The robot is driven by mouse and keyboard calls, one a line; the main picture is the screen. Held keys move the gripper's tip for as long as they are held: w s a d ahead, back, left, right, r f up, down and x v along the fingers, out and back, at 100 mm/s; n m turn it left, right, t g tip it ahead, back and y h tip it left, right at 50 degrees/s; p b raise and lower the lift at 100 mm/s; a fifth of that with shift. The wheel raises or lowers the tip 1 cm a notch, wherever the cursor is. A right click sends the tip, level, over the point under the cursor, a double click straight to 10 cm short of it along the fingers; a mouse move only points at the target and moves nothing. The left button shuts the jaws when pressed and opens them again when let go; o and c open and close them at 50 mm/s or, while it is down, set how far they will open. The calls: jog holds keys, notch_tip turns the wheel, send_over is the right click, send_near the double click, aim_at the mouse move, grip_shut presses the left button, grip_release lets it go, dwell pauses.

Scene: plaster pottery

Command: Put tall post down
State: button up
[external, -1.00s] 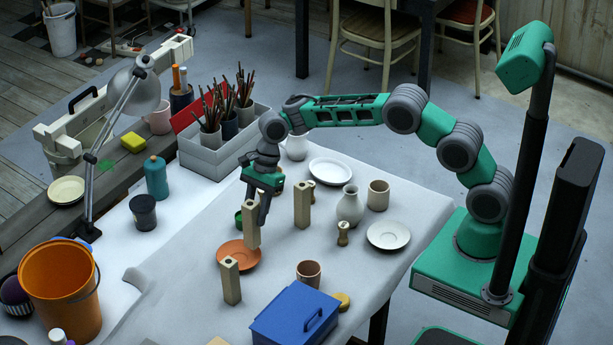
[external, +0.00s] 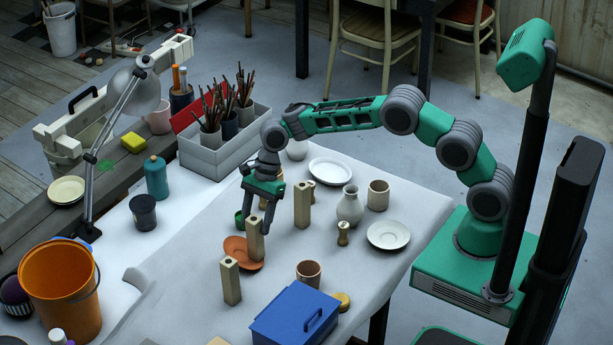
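A tall pale post (external: 256,243) with a square section stands near upright at the orange saucer (external: 236,252). The saucer looks tilted, its left side raised; the post hides part of it. I cannot tell exactly what the post's foot rests on. My gripper (external: 258,212) is just above the post, pointing down, with its fingers spread apart and the post's top below and between them. Two similar posts stand nearby: one to the right (external: 302,205) and one in front (external: 231,282), both with a hole in the top.
A blue box (external: 295,318) and a brown cup (external: 309,273) stand toward the front. A small turned piece (external: 343,233), a vase (external: 350,207), a beige cup (external: 378,195) and a white saucer (external: 388,235) are at right. A green item (external: 239,218) is close behind the gripper.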

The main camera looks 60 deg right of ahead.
jog(key=shift+r, duration=0.1)
jog(key=shift+r, duration=0.25)
jog(key=s+d+r+n+t+p, duration=0.15)
jog(key=d+r, duration=0.25)
jog(key=r, duration=0.4)
jog(key=s+d+r+n+g, duration=0.1)
jog(key=d+r+n, duration=0.15)
jog(key=r, duration=0.65)
jog(key=s+d+r+n+t+h, duration=0.3)
jog(key=s+d+n, duration=0.75)
jog(key=s, duration=0.65)
jog(key=s+d+f+n+h, duration=0.1)
jog(key=s+d+f+n, duration=0.3)
jog(key=s+d, duration=0.35)
jog(key=shift+g, duration=0.65)
jog(key=s+f+b, duration=0.1)
jog(key=f+b, duration=0.4)
jog(key=f, duration=0.1)
jog(key=f+b, duration=0.5)
jog(key=f, duration=0.2)
jog(key=s+f+b, duration=0.1)
jog(key=f+b, duration=0.5)
jog(key=f, duration=0.1)
jog(key=shift+s+a+f, duration=0.15)
jog(key=shift+s+a, duration=0.15)
jog(key=shift+a, duration=0.05)
jog(key=shift+r+p, duration=0.35)
jog(key=shift+r, duration=0.1)
